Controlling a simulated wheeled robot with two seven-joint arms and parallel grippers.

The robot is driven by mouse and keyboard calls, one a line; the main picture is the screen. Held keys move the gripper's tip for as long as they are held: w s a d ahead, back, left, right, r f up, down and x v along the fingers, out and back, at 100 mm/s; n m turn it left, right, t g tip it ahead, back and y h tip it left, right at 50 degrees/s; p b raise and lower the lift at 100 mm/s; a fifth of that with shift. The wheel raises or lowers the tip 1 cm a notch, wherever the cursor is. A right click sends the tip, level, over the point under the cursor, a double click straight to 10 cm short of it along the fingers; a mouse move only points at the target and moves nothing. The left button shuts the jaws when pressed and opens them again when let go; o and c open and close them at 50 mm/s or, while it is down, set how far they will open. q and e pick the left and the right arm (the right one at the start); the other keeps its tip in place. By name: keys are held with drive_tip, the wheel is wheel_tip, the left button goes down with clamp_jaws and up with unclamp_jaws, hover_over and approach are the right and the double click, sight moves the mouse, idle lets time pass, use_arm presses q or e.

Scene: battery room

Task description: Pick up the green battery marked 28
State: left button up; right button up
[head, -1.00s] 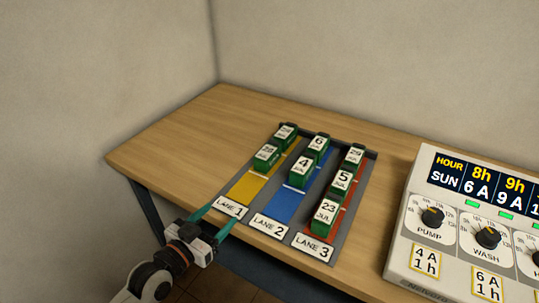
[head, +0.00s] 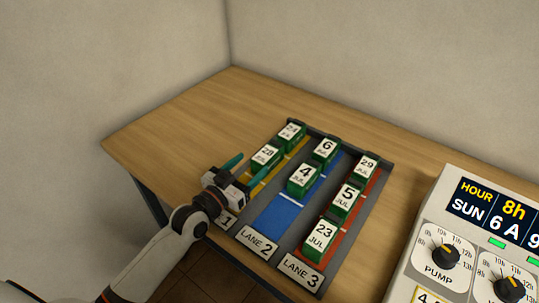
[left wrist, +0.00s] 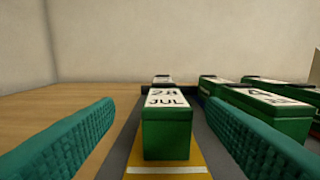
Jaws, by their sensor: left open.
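The green battery marked 28 JUL (head: 266,157) stands in the yellow lane 1 of the grey rack, in front of another green battery (head: 292,133) in the same lane. My left gripper (head: 245,172) is open just in front of it, low over lane 1. In the left wrist view, battery 28 (left wrist: 166,130) is upright between the two teal fingers but beyond their tips, with a gap on each side. Nothing is held. My right gripper is not in view.
Lane 2 holds batteries marked 6 (head: 325,150) and 4 (head: 304,178). Lane 3 holds 29 (head: 366,167), 5 (head: 346,200) and 23 (head: 320,237). A control panel (head: 430,222) stands at the right. The table (head: 180,115) is bare left of the rack.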

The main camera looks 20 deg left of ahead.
sight(268, 152)
use_arm(q)
drive_tip(key=x, duration=0.5)
drive_tip(key=p+x, duration=0.1)
drive_tip(key=x, duration=0.2)
drive_tip(key=shift+s+d+f, duration=0.15)
drive_tip(key=shift+d+f, duration=0.1)
drive_tip(key=shift+s, duration=0.1)
drive_tip(key=shift+c, duration=0.3)
drive_tip(key=c, duration=1.2)
drive_tip(key=shift+r, duration=0.15)
clamp_jaws()
